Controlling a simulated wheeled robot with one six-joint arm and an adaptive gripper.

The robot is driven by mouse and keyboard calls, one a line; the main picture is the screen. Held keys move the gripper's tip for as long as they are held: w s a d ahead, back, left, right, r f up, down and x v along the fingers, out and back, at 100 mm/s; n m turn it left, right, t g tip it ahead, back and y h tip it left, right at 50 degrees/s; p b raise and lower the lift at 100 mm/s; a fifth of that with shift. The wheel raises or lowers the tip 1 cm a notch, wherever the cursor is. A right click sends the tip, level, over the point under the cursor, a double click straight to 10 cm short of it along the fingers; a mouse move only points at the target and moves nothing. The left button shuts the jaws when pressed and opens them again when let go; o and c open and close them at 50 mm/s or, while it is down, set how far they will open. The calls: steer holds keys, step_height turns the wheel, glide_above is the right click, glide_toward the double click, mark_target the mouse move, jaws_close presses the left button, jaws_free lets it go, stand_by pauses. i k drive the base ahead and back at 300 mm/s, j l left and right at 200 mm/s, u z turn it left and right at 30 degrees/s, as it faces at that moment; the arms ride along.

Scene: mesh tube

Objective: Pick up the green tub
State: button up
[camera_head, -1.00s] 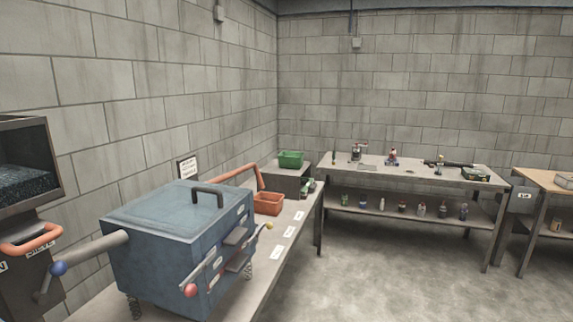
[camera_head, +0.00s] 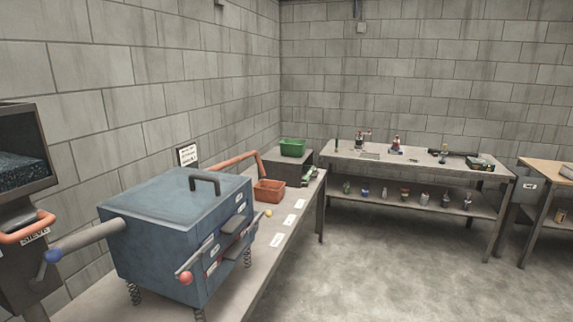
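The green tub (camera_head: 292,147) is a small open-topped container in the head view. It sits on a grey box (camera_head: 290,165) at the far end of the left bench, near the room's corner. Nothing covers the tub. My gripper is not visible in this view, so its place relative to the tub cannot be told.
A blue spring-mounted machine (camera_head: 180,235) with protruding handles fills the near bench (camera_head: 268,240). The floor (camera_head: 370,270) at right is clear.

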mark_target(289, 148)
steer(key=i+l+z, duration=0.35)
steer(key=i, duration=0.25)
steer(key=i+z, duration=0.4)
steer(key=i, duration=0.25)
steer(key=i+l, duration=0.1)
steer(key=i, duration=0.5)
steer(key=i+l+u, duration=0.15)
steer(key=i, duration=0.4)
steer(key=i+l, duration=0.1)
steer(key=i, duration=0.5)
steer(key=i+l+u, duration=0.15)
steer(key=i+u, duration=0.2)
steer(key=i+l+u, duration=0.75)
steer(key=i+j, duration=0.05)
steer(key=i, duration=0.1)
